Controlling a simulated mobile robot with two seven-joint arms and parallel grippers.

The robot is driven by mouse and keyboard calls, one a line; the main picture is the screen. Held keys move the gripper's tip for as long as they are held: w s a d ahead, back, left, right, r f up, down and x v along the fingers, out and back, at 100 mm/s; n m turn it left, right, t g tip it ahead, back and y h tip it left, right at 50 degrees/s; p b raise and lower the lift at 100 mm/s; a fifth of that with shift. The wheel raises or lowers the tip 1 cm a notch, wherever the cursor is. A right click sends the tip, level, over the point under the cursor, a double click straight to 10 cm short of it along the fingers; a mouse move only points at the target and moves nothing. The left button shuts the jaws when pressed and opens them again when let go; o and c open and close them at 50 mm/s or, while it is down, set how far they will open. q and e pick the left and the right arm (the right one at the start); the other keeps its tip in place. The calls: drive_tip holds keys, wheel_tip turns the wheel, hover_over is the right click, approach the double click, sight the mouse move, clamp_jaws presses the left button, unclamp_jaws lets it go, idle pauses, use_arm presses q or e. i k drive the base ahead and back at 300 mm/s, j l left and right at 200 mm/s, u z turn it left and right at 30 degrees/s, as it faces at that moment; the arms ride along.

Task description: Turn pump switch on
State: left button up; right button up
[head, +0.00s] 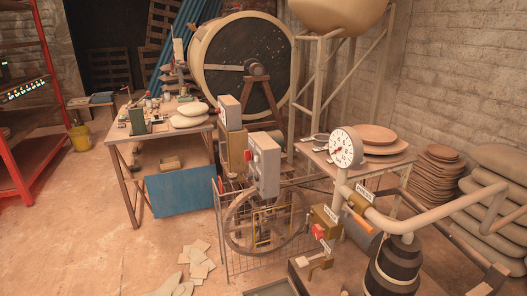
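No label that I can read marks the pump switch, so I cannot tell which control it is. A small red part (318,231) sits by the pipework at the lower right, below a round white gauge (346,147) with a red mark. The positions of these controls are too small to read. Neither of my grippers is in view.
A cluttered workbench (165,134) stands at the left, with a blue panel (180,191) below it. Pale pipes (400,226) cross the right side. Loose pale pieces (196,262) lie on the floor, which is otherwise open at the lower left.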

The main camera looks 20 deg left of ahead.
sight(248, 156)
drive_tip(key=i+j+z, duration=0.2)
drive_tip(key=j, duration=0.35)
drive_tip(key=i+j+z, duration=0.1)
drive_tip(key=i+j, duration=0.3)
drive_tip(key=j, duration=0.2)
drive_tip(key=i+j, duration=0.2)
drive_tip(key=j, duration=0.2)
drive_tip(key=i+j, duration=0.15)
drive_tip(key=j, duration=0.2)
drive_tip(key=i+j, duration=0.2)
drive_tip(key=j, duration=0.2)
drive_tip(key=z, duration=0.05)
